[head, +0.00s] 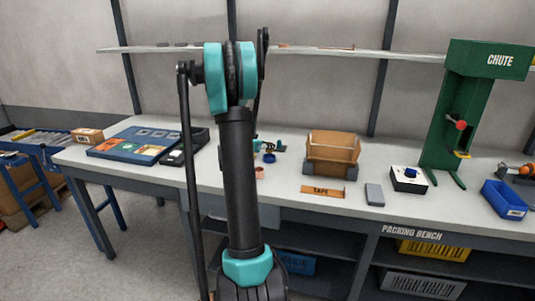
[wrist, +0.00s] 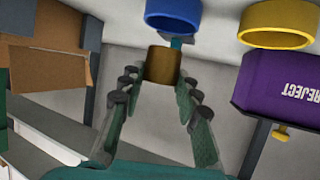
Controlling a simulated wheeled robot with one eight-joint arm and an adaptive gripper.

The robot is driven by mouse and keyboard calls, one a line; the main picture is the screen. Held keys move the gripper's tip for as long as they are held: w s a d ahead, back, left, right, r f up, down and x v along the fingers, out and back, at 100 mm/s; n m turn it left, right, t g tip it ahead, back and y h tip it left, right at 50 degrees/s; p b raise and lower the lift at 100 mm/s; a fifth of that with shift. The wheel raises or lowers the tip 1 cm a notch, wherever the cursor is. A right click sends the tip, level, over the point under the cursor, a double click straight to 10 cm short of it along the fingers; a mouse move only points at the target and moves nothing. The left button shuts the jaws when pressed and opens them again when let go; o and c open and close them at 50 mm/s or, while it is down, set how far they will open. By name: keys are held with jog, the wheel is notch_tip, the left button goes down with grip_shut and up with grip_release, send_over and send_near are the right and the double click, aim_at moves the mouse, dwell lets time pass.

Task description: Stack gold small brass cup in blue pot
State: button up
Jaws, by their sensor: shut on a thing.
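The gold small brass cup (wrist: 163,66) is a short brownish-gold cylinder, seen between the fingertips of my gripper (wrist: 159,77) in the wrist view. My gripper is shut on it. The blue pot (wrist: 173,14) is just beyond the cup, cut off by the top edge of the wrist view. I cannot tell how high the cup is relative to the pot. In the head view a small blue round thing, likely the blue pot (head: 269,158), shows on the bench right of my arm. My arm hides much of that area, and I cannot make out the cup there.
A yellow pot (wrist: 278,24) and a purple reject bin (wrist: 285,85) are at the right of the wrist view. On the bench (head: 225,180) stand a cardboard box (head: 331,150), an orange tape strip (head: 323,191), a grey block (head: 374,194) and a green chute (head: 462,110).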

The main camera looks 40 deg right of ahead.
aim_at(267, 151)
jog(key=shift+f, duration=1.85)
jog(key=shift+f, duration=0.1)
jog(key=shift+f, duration=0.25)
jog(key=o, duration=1)
jog(key=shift+r, duration=0.1)
